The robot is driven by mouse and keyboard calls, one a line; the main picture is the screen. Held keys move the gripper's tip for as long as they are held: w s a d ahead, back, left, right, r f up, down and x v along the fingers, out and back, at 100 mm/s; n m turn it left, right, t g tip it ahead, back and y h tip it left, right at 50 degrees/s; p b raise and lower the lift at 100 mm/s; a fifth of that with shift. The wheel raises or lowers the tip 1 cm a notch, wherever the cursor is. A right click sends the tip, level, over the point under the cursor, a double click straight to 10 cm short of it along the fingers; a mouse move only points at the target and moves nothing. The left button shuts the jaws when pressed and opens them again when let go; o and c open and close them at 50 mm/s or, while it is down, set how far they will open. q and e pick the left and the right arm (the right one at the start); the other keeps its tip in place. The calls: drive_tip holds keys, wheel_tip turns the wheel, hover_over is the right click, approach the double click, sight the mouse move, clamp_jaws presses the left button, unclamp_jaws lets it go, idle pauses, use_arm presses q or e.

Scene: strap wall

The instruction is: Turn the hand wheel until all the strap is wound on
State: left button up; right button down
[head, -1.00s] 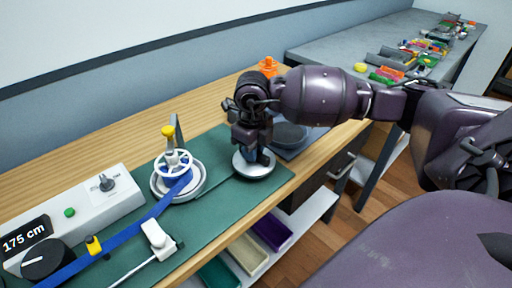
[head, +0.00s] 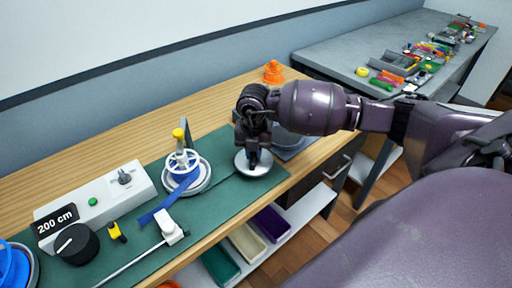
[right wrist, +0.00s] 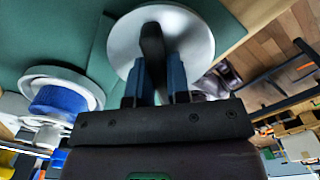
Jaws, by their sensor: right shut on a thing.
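The hand wheel is a pale grey disc (head: 253,170) on the green mat, with a dark upright handle (right wrist: 152,45) that shows in the right wrist view. My right gripper (head: 254,151) is shut on this handle; its two blue-grey fingers (right wrist: 158,80) stand either side of it. To the left stands the spool (head: 200,184) with a white spoked top and a yellow knob. The display (head: 56,219) reads 200 cm. My left gripper is out of view.
A white box (head: 130,185) with a black dial (head: 76,244) stands left of the spool. A white block (head: 171,231) on a rod and a yellow piece (head: 117,232) lie in front. An orange stack (head: 273,73) stands behind my arm. A blue roll (head: 14,268) sits lower left.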

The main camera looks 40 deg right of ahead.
drive_tip(key=shift+r+m+p, duration=0.3)
drive_tip(key=shift+m, duration=0.2)
drive_tip(key=m+p, duration=0.3)
drive_tip(key=m, duration=0.1)
drive_tip(key=shift+s+f+m, duration=0.1)
drive_tip(key=shift+m, duration=0.2)
drive_tip(key=m+p, duration=0.3)
drive_tip(key=m, duration=0.1)
drive_tip(key=shift+s+m+p, duration=0.1)
drive_tip(key=shift+m+p, duration=0.5)
drive_tip(key=shift+m, duration=0.5)
drive_tip(key=shift+f+m+p, duration=0.1)
drive_tip(key=shift+m+p, duration=0.4)
drive_tip(key=shift+m, duration=0.5)
drive_tip(key=shift+m+p, duration=0.35)
drive_tip(key=shift+m, duration=0.45)
drive_tip(key=m, duration=0.3)
drive_tip(key=shift+s+f+m, duration=0.1)
drive_tip(key=shift+m, duration=0.2)
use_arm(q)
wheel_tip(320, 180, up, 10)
use_arm(e)
drive_tip(key=shift+m, duration=1.2)
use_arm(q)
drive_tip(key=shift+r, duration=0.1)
use_arm(e)
drive_tip(key=shift+m, duration=0.3)
